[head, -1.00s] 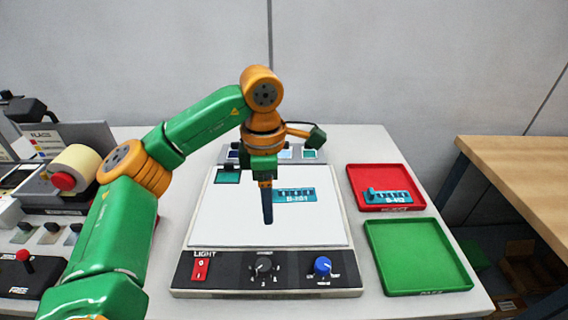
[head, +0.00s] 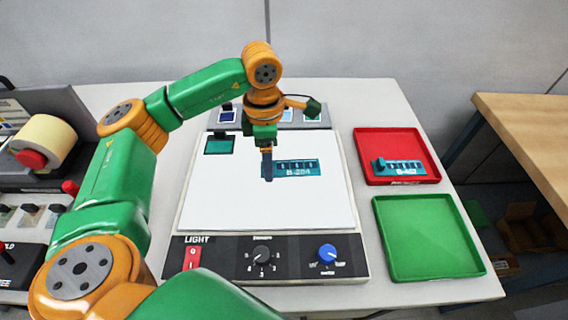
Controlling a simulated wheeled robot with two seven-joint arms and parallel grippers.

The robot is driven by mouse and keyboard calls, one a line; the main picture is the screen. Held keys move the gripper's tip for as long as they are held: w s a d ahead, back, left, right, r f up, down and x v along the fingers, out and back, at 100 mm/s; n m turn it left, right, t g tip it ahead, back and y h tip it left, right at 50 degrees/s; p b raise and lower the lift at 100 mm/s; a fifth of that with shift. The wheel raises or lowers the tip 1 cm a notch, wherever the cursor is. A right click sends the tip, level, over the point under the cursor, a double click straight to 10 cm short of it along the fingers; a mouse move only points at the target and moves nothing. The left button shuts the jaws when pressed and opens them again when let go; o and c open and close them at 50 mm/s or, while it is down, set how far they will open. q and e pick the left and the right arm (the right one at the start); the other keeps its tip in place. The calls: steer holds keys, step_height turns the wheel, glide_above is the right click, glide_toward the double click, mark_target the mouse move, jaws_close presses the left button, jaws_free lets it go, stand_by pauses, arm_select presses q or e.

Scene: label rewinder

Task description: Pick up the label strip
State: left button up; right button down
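A teal label strip (head: 298,168) marked with a "B-2…" code lies on the white lit panel (head: 230,205), a little above its middle. My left gripper (head: 267,178) points straight down at the left end of this strip and overlaps it in the picture. Its fingers show edge-on as one dark narrow shape, so the gap between them is hidden, and I cannot tell whether they touch the strip. A second teal strip (head: 403,167) lies in the red tray (head: 372,145). My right gripper is not in view.
A green tray (head: 428,240) at the right is empty. A dark teal square (head: 219,145) sits at the panel's upper left. The control strip (head: 262,258) with a red switch and two knobs runs along the front. A machine with a cream roll (head: 45,142) stands at the left.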

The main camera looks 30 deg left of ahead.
arm_select(q)
steer(key=shift+s+d+r, duration=0.1)
steer(key=shift+d, duration=0.05)
steer(key=c, duration=1)
jaws_close()
